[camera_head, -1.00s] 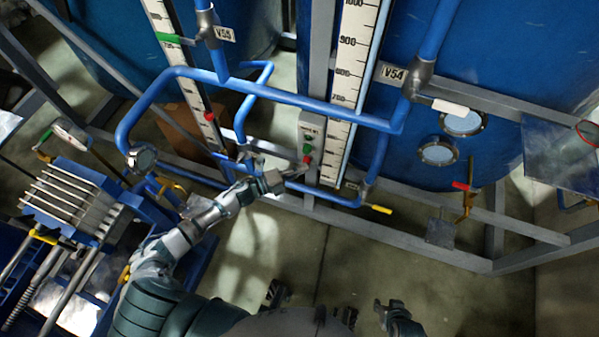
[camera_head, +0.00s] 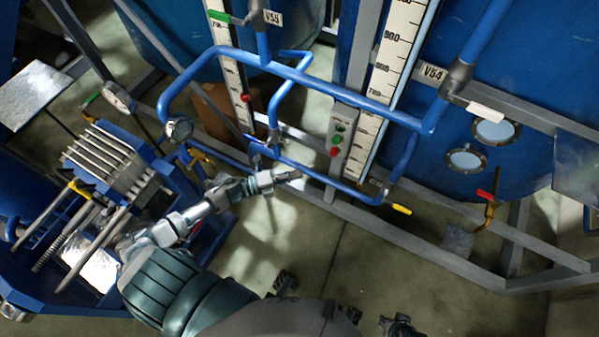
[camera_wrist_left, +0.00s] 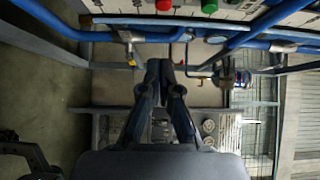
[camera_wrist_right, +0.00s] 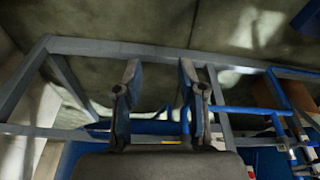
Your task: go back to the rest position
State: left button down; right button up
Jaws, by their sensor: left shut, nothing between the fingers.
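My left gripper (camera_head: 288,177) is shut and empty. In the head view it shows just left of and below the button box (camera_head: 340,137), apart from it. In the left wrist view its two fingers (camera_wrist_left: 159,68) are close together, with the red button (camera_wrist_left: 163,5) and green button (camera_wrist_left: 209,6) at the top edge. My right gripper (camera_head: 398,325) shows only in part at the bottom of the head view. In the right wrist view its fingers (camera_wrist_right: 160,68) are spread apart with nothing between them.
Blue pipes (camera_head: 330,82) and a grey frame rail (camera_head: 440,240) run in front of the blue tanks (camera_head: 510,60). A blue machine with metal rods (camera_head: 105,160) stands at left, near my left arm. Bare floor (camera_head: 370,270) lies below the rail.

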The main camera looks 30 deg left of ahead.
pick_arm(q)
jog(key=shift+a+f, duration=0.1)
jog(key=shift+a, duration=0.15)
pick_arm(e)
jog(key=shift+a+r, duration=0.1)
jog(key=shift+a, duration=0.05)
